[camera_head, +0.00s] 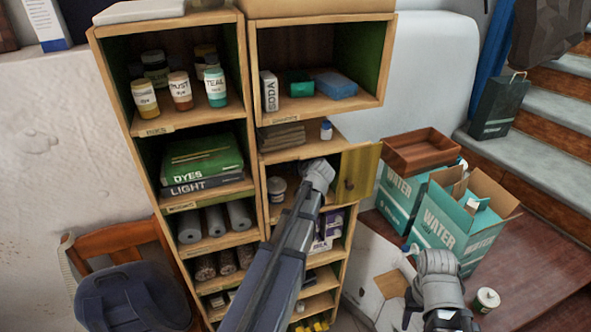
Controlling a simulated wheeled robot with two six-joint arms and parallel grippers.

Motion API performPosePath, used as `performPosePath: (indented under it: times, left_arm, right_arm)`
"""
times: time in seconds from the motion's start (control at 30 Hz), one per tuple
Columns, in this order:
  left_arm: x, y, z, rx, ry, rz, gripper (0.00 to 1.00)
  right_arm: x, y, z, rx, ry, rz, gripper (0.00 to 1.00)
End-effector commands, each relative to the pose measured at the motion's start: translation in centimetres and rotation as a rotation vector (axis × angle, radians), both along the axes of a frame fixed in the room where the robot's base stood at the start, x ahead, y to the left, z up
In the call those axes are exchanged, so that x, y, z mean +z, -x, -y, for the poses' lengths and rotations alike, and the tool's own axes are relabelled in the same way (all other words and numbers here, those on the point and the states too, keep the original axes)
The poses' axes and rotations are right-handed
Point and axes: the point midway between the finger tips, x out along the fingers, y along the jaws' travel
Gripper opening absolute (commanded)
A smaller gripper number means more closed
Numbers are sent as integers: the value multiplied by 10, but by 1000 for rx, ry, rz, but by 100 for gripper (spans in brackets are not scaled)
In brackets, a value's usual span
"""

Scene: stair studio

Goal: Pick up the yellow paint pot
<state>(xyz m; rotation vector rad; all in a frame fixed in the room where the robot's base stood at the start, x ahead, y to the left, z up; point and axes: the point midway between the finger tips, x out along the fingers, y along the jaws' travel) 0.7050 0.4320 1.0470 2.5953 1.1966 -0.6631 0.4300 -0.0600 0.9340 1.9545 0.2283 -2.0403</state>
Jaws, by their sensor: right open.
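My right gripper (437,268) is low at the right, in front of the water boxes, open and away from the jars.
A small open door (358,172) juts from the shelf unit beside my left gripper. Water boxes (458,222) and a brown tray (420,150) stand right. A pale jar (485,300) is on the floor. A chair (112,240) is at left; stairs (545,140) rise at right.

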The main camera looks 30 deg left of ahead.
Motion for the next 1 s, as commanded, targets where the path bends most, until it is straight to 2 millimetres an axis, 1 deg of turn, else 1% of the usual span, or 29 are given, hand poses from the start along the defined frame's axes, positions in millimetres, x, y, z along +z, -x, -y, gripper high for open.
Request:
performPosePath:
  times: [0.17,1.0]
  left_arm:
    - [1,1,0,0,0,0,99]
    - [1,1,0,0,0,0,4]
  right_arm:
    - [1,0,0,0,0,0,50]
    - [1,0,0,0,0,0,50]
